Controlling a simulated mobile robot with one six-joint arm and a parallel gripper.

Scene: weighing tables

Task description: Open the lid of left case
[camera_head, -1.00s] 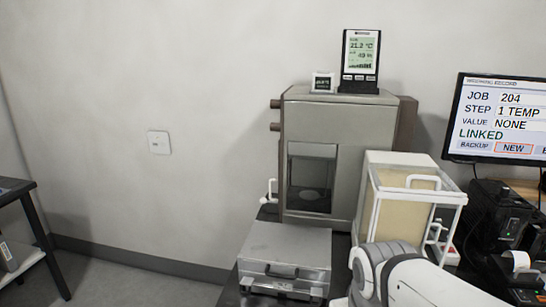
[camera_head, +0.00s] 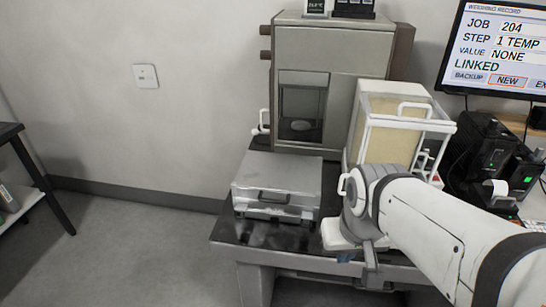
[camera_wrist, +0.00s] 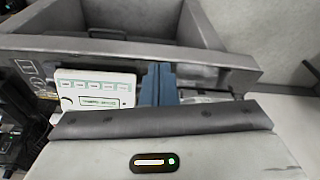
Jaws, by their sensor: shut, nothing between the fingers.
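The left case (camera_head: 277,180) is a flat grey metal case with its lid shut. It lies on the dark tabletop in the head view, with a dark handle (camera_head: 273,197) on its front. In the wrist view the blue fingers of my gripper (camera_wrist: 158,84) are together and hold nothing. In the head view my arm's wrist is right of the case, apart from it, near the table's front edge. My fingertips are not clear there. I cannot make out the left case in the wrist view.
Behind the case stands a tall grey cabinet (camera_head: 333,55) with a window. A white-framed balance enclosure (camera_head: 391,127) stands behind my wrist. The wrist view shows an open grey compartment (camera_wrist: 120,52) and a white device (camera_wrist: 95,90) with a green display. The monitor (camera_head: 497,50) is at right.

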